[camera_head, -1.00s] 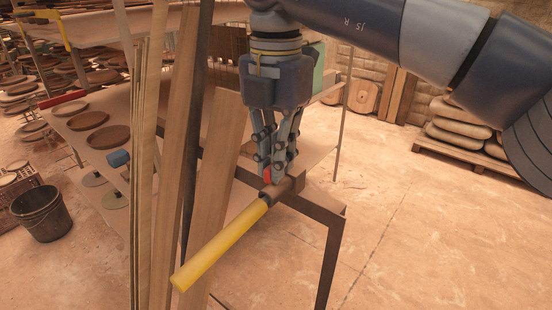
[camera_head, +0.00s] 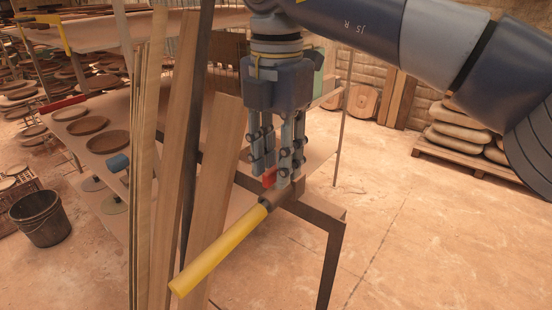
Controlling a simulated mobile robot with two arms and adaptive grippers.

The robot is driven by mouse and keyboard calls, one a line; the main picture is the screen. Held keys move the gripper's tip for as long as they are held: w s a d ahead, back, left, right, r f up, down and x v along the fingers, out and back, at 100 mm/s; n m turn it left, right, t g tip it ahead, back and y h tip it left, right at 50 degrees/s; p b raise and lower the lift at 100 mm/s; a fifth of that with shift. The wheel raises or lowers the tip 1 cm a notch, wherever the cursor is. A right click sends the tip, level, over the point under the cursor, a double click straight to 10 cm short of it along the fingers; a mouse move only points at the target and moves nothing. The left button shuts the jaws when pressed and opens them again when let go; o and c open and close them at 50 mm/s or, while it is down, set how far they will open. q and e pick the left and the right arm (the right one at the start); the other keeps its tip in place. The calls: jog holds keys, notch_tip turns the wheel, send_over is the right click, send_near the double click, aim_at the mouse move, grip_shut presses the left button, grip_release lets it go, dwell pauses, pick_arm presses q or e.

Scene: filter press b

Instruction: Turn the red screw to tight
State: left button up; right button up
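The red screw (camera_head: 269,179) is a small red piece at the brown metal end of the press frame (camera_head: 305,200), just behind the yellow handle (camera_head: 218,250). Only a small part of it shows. My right gripper (camera_head: 271,174) points down from above, with its fingers spread apart. The red piece shows between and slightly below the fingertips. I cannot tell whether a finger touches it. My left gripper is not in view.
Tall wooden boards (camera_head: 172,170) stand close to the left of the gripper. A table with round brown discs (camera_head: 108,140) is behind them, and a dark bucket (camera_head: 42,217) stands on the floor at left. Sacks on a pallet (camera_head: 468,128) are at right. The floor at right is clear.

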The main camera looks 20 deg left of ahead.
jog(key=shift+r, duration=3.7)
